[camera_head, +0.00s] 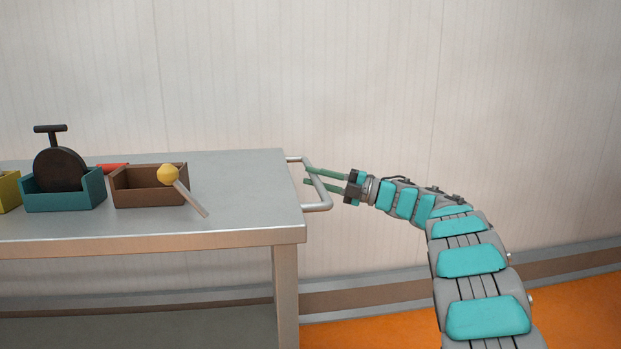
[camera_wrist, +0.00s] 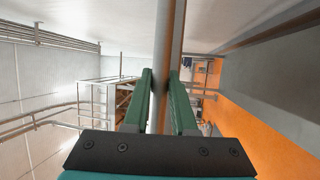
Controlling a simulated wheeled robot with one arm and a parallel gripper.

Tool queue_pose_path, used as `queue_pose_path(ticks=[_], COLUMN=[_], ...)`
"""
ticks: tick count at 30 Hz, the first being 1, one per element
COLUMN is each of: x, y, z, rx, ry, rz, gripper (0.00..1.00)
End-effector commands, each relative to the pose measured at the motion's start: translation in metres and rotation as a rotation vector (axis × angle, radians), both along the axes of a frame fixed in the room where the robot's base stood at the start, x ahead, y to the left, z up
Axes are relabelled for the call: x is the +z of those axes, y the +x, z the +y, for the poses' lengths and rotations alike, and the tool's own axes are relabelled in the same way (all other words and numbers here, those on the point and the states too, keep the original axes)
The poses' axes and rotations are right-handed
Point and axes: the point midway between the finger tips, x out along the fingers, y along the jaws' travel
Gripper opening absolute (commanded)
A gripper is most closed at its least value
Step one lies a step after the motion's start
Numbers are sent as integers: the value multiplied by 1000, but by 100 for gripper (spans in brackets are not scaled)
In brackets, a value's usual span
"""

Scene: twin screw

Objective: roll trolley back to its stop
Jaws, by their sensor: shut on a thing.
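The trolley (camera_head: 255,170) is a grey metal table on legs, filling the left of the head view. Its tubular handle (camera_head: 318,206) sticks out from the right end. My gripper (camera_head: 312,175) reaches in from the right with its green fingers around the handle bar. In the wrist view the handle bar (camera_wrist: 169,45) runs up the middle, and my gripper (camera_wrist: 160,95) is shut on it, one finger on each side. The trolley's wheels and its stop are not visible in the head view.
On the trolley top stand a teal bin (camera_head: 65,200) holding a dark round object (camera_head: 60,168), a brown bin (camera_head: 135,190), and part of a yellow bin (camera_head: 9,190). A yellow-headed tool (camera_head: 169,174) leans out of the brown bin. The orange floor (camera_head: 570,312) at right is clear.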

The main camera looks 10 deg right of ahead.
Motion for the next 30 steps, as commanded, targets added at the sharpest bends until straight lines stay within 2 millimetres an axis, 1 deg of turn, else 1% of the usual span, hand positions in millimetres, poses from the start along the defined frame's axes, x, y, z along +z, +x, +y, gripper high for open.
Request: queue_pose_path(ticks=[1, 10, 11, 18, 19, 26, 30], x=[3, 3, 3, 2, 2, 1, 0], y=[1, 0, 0, 0, 0, 0, -2], z=[-3, -3, -3, -2, -2, -2, -7], rx=[-5, -6, -6, -4, -3, -1, -2], ry=[3, 4, 4, 3, 2, 1, 1], rz=[-4, -4, -4, -3, -3, -2, -1], gripper=[0, 0, 26, 53, 55, 55, 55])
